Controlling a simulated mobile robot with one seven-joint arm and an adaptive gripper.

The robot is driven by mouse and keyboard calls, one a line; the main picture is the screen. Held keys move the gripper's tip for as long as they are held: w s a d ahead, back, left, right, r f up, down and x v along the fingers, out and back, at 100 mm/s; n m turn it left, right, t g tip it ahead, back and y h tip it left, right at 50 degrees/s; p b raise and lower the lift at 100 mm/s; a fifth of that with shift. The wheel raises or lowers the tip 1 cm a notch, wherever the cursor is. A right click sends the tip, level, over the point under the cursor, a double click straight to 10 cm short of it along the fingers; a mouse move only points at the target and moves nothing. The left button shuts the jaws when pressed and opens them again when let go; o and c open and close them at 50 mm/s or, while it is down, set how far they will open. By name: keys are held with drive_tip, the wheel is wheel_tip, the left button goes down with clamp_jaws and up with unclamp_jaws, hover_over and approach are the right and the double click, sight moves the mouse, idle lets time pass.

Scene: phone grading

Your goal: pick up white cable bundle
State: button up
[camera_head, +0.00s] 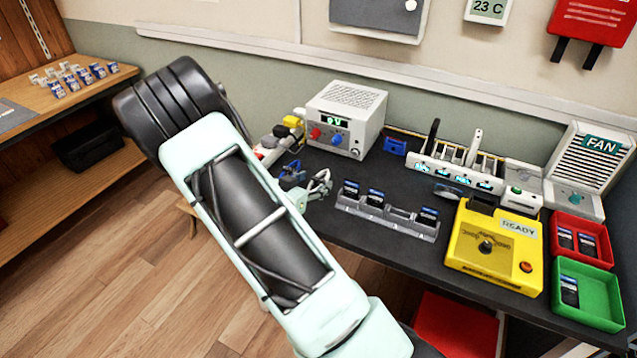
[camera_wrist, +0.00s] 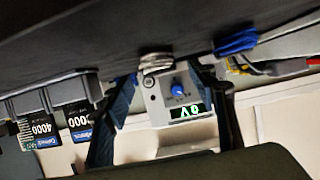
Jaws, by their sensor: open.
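The white cable bundle (camera_wrist: 157,62) is a small pale coil on the dark bench top in the wrist view, which is turned upside down. My gripper (camera_wrist: 168,78) is open, with one dark finger on each side of the picture's middle. The bundle lies in the gap between the fingertips, nearer the left one. I cannot tell how far beyond the tips it is. In the head view my gripper (camera_head: 314,190) is low over the bench's front edge, and I cannot clearly separate the bundle from the fingers there.
A blue cable bundle (camera_wrist: 235,43) lies beside the white one; it also shows in the head view (camera_head: 291,172). A grey battery rack (camera_head: 385,215) stands close to the right of my gripper. A power supply (camera_head: 345,115) stands behind. A yellow tester (camera_head: 495,250) is farther right.

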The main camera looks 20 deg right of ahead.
drive_tip(key=shift+x, duration=1.1)
drive_tip(key=c, duration=1.2)
drive_tip(key=shift+r, duration=0.2)
